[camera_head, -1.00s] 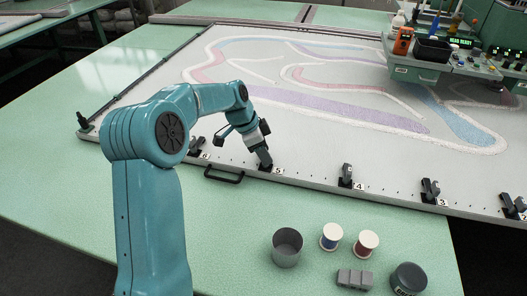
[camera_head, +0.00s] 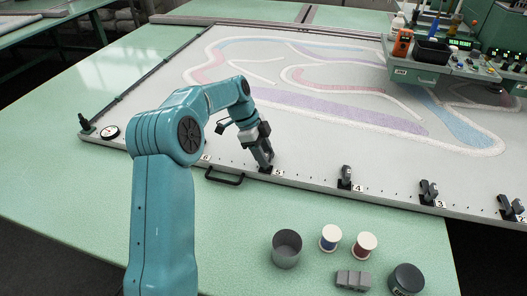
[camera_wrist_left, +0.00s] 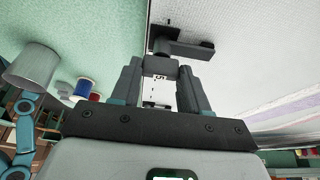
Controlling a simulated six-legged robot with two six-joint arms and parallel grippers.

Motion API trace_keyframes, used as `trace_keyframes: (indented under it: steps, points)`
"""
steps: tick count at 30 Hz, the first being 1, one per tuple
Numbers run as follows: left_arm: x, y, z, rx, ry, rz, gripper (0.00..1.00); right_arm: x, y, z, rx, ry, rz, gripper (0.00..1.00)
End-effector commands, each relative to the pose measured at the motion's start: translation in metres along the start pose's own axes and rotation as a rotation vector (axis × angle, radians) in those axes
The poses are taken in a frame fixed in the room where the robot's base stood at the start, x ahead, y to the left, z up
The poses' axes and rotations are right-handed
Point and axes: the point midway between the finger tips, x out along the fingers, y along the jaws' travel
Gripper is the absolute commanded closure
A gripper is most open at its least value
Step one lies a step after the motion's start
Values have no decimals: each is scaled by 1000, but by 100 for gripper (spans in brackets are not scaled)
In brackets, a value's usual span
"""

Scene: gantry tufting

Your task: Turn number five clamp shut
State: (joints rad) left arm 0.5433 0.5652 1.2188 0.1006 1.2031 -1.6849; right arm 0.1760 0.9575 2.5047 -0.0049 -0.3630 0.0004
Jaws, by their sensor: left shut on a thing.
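The number five clamp (camera_head: 267,170) stands on the near edge of the pale tufting frame (camera_head: 190,116), beside its "5" label. My left gripper (camera_head: 264,158) is right at it, pointing down. In the left wrist view the gripper (camera_wrist_left: 160,70) is shut on a grey block, which looks like the clamp's handle. The clamp's dark arm (camera_wrist_left: 182,46) lies just beyond the fingertips. The fingers partly hide the clamp, and I cannot tell how far it is turned. My right gripper is not in view.
More clamps stand along the same edge, number four (camera_head: 345,176) and number three (camera_head: 428,191) to the right. A black handle (camera_head: 224,177) sticks out below. A grey cup (camera_head: 287,248), spools (camera_head: 330,238) and a dark round tin (camera_head: 407,279) stand on the green table (camera_head: 240,230).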

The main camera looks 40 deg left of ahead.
Motion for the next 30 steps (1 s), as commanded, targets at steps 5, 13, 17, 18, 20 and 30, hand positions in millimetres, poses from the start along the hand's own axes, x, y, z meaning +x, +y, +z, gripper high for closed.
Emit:
trace_keyframes:
  steps: [5, 13, 17, 18, 20, 30]
  points:
    - [1, 0, -1, 5, 1, 4, 86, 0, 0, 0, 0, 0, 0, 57]
    - [1, 1, -1, 4, 1, 3, 30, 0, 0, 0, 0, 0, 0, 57]
    - [1, 0, 0, 3, 0, 3, 30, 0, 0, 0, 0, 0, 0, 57]
    - [1, 0, 0, 3, 0, 2, 30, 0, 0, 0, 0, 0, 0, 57]
    - [0, 0, 0, 2, 0, 2, 30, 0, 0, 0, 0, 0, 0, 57]
    - [-57, -1, -1, 3, -1, -5, 30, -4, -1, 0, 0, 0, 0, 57]
